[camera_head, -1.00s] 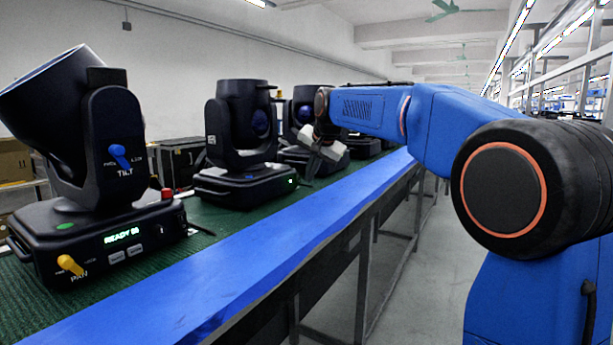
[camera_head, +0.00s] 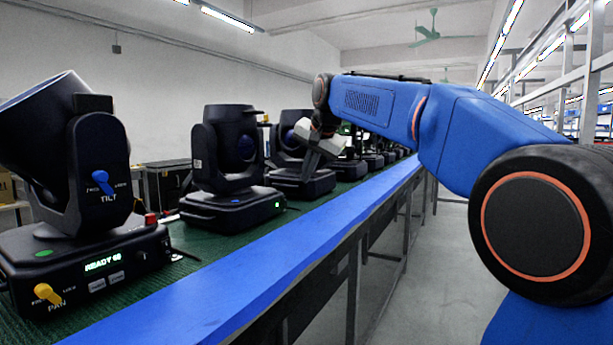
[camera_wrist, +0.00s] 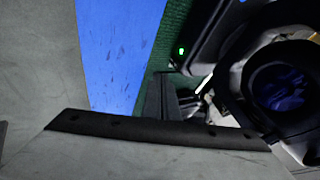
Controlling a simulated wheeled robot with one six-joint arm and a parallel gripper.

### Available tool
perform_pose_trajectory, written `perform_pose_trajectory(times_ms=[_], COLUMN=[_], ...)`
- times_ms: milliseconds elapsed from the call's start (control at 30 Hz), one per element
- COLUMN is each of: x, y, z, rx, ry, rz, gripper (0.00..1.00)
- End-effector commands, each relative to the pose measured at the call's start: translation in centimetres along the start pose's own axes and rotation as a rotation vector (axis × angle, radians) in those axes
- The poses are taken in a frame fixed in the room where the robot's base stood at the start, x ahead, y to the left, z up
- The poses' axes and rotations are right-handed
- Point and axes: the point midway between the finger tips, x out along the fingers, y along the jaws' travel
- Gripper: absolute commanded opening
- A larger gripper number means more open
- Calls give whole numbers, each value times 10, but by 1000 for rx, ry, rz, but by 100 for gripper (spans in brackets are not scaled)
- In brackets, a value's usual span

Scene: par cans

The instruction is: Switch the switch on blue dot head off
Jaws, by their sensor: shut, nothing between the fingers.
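Black moving heads stand in a row on the bench. The nearest head (camera_head: 88,165) has a green dot (camera_head: 43,253) on its base, a lit READY display, a blue TILT lever (camera_head: 100,182), a yellow PAN lever (camera_head: 47,293) and a small red part (camera_head: 150,219) at the base's rear corner. The second head (camera_head: 226,150) shows a small green light.
The bench has a green mat (camera_head: 185,240) and a blue front edge (camera_head: 270,258). More heads recede along it, partly behind my arm. A black case (camera_head: 165,183) stands behind. The aisle (camera_head: 420,270) on the right is clear.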

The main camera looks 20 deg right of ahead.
Motion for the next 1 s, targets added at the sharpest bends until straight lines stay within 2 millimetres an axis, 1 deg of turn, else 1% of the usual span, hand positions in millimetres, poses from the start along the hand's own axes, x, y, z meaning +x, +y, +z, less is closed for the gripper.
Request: perform_pose_trajectory(times_ms=[100, 300, 533, 667, 767, 1000], x=[2, 12, 12, 18, 29, 70], y=[1, 10, 10, 10, 11, 13], z=[-1, -8, -8, -8, -8, -7], rx=[-1, -17, -17, -17, -17, -17], ry=[-1, -9, -9, -9, -10, -10], rz=[4, 48, 48, 49, 49, 50], gripper=[0, 0, 0, 0, 0, 0])
